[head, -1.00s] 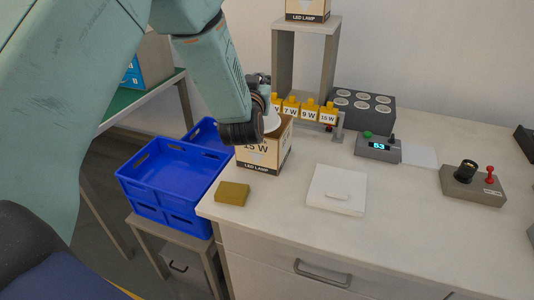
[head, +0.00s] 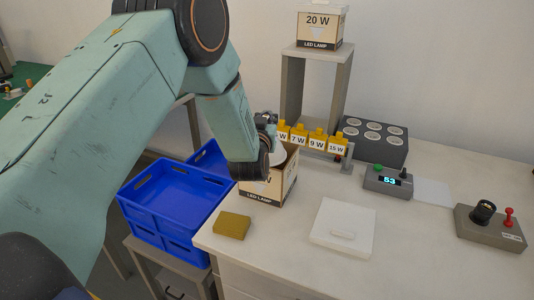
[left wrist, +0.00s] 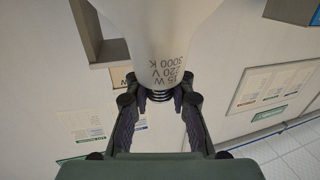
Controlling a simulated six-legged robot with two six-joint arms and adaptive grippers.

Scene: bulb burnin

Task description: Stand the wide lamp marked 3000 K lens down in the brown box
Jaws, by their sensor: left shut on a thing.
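The wide white lamp (left wrist: 165,40) has its print, including 3000 K, readable in the left wrist view. My left gripper (left wrist: 158,97) is shut on it at the screw-cap end. In the head view the left gripper (head: 267,127) is above the brown box (head: 268,191), at the left end of the bench. The lamp (head: 279,156) shows as a white patch at the box opening, cap end up and wide end downward. My wrist hides part of the lamp and box, so I cannot tell how deep it sits. My right gripper is not in view.
Yellow wattage tags (head: 317,139) on a rail stand close behind the box. A shelf stand (head: 344,86) carries a 20 W box (head: 320,29). An olive block (head: 232,225) and white plate (head: 344,228) lie in front. Blue crates (head: 172,192) stand left of the bench.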

